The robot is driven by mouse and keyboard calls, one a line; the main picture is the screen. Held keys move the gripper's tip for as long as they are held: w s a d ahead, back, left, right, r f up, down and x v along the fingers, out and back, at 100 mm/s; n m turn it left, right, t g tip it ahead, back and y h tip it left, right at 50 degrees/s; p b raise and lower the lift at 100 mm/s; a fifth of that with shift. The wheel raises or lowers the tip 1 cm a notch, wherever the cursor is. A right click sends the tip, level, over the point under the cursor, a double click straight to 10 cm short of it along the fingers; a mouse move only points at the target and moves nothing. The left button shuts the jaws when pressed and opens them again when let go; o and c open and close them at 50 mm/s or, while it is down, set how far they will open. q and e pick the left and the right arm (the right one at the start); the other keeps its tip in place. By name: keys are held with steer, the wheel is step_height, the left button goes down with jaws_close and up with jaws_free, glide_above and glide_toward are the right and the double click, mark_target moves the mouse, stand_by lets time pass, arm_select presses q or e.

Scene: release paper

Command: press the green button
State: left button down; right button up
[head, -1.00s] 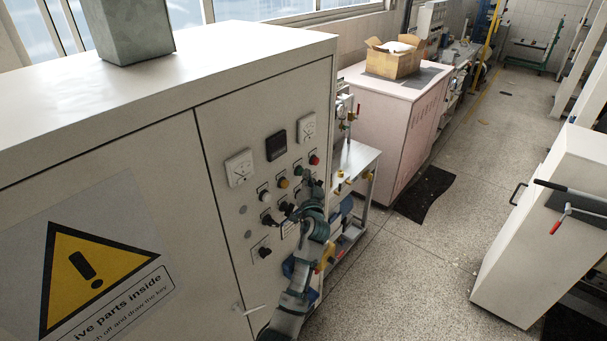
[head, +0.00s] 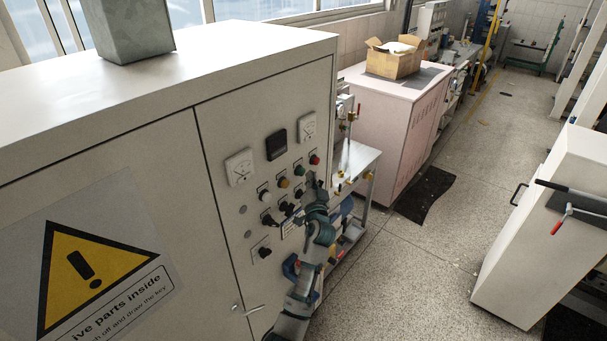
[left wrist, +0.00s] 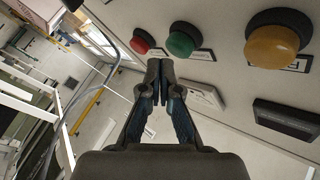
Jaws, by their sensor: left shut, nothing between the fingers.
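The green button (head: 299,170) is on the front panel of the white control cabinet, between the yellow button and the red button. In the left wrist view the round green button (left wrist: 183,40) stands just beyond and a little right of my fingertips. My left gripper (head: 311,178) is in front of the panel, just right of and below the green button. In the left wrist view the fingers of my left gripper (left wrist: 160,70) are together and empty. A gap to the button seems to show, but its depth is hard to tell. My right gripper is not in view.
The red button (left wrist: 142,41) and yellow button (left wrist: 272,46) flank the green one. Dark knobs (head: 264,252) and gauges (head: 239,167) are on the same cabinet (head: 150,150). A metal side table (head: 357,160) stands behind my arm. Open floor (head: 420,270) lies to the right.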

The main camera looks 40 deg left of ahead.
arm_select(q)
steer(key=shift+d, duration=0.1)
steer(key=d+b, duration=0.1)
steer(key=d, duration=0.4)
steer(key=shift+s, duration=0.2)
steer(key=shift+a, duration=0.1)
stand_by(0.4)
